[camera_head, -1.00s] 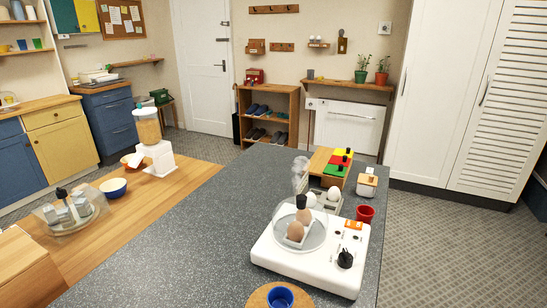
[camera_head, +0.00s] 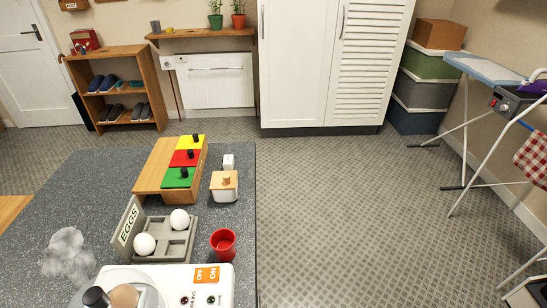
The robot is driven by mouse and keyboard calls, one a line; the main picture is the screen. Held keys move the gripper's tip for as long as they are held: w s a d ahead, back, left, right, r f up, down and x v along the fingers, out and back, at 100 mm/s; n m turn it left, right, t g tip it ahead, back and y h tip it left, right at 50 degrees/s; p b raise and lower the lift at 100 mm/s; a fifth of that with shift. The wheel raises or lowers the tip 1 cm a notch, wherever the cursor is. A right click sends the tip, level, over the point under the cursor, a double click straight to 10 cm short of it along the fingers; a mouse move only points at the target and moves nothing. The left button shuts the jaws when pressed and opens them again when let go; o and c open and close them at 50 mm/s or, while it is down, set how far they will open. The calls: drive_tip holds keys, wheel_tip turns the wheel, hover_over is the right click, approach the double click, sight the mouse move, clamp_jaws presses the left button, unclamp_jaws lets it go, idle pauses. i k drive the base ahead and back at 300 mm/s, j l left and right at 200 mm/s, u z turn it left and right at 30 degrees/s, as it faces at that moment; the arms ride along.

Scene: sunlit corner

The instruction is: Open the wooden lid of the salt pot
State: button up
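The salt pot (camera_head: 224,194) is a small white pot near the right edge of the speckled dark grey counter. Its wooden lid (camera_head: 222,180), square with a small round knob on top, lies flat on the pot and looks closed. My gripper is not in view.
Left of the pot stands a wooden box (camera_head: 155,168) with yellow, red and green lids with black knobs. A small white item (camera_head: 228,162) is just behind the pot. In front are a red cup (camera_head: 223,243), a grey egg tray (camera_head: 177,250) and a white egg cooker (camera_head: 205,297). Steam hangs at left.

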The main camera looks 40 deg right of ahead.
sight(227, 180)
drive_tip(key=i+l+z, duration=0.1)
drive_tip(key=l, duration=0.25)
drive_tip(key=i+l+z, duration=0.1)
drive_tip(key=l, duration=0.25)
drive_tip(key=i+l+z, duration=0.15)
drive_tip(key=l, duration=0.2)
drive_tip(key=i+l+z, duration=0.1)
drive_tip(key=l, duration=0.2)
